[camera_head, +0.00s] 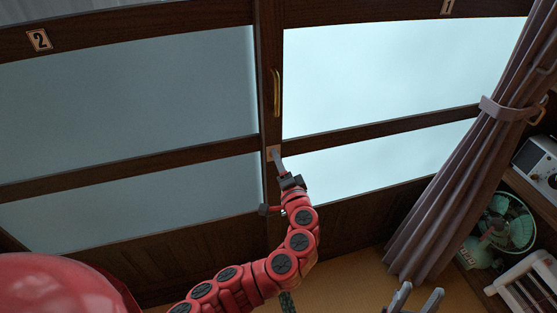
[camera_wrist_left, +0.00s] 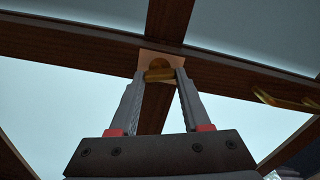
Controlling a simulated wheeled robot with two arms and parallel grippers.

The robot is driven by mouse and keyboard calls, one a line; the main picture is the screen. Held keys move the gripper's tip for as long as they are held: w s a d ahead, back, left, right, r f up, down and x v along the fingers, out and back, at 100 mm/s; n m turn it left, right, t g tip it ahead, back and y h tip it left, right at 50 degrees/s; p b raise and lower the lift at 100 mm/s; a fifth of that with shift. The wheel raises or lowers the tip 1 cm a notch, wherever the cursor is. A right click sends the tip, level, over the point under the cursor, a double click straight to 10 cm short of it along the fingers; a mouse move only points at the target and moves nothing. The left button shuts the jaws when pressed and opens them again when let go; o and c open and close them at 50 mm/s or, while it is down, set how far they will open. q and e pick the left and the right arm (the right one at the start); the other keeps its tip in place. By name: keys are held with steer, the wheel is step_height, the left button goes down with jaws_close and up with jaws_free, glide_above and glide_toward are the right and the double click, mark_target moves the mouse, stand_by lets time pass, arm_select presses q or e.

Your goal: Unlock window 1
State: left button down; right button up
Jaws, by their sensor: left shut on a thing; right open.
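Window 1 (camera_head: 400,75) is the bright pane on the right, marked with a "1" plate at its top. A small lock with a pale plate (camera_head: 270,150) sits on the dark centre post between the two windows. My left gripper (camera_head: 277,158) reaches up to it. In the left wrist view, my left gripper (camera_wrist_left: 159,76) is shut on the brass lock knob (camera_wrist_left: 158,75), with a fingertip on either side. The plate (camera_wrist_left: 160,58) shows behind the knob, partly hidden by the fingers. My right gripper (camera_head: 417,294) is open and empty at the bottom right.
Window 2 (camera_head: 130,95) fills the left side. A brass handle (camera_head: 276,93) is on the post above the lock; a brass handle (camera_wrist_left: 285,101) also shows in the left wrist view. A tied curtain (camera_head: 455,165) hangs at the right, beside shelves with a green fan (camera_head: 510,222).

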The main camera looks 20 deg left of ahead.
arm_select(q)
steer(key=shift+m+p, duration=0.45)
steer(key=shift+m, duration=1.15)
steer(key=shift+c, duration=1.8)
jaws_free()
steer(key=shift+f, duration=0.1)
steer(key=v, duration=1.7)
steer(key=shift+d, duration=0.2)
steer(key=shift+s, duration=0.15)
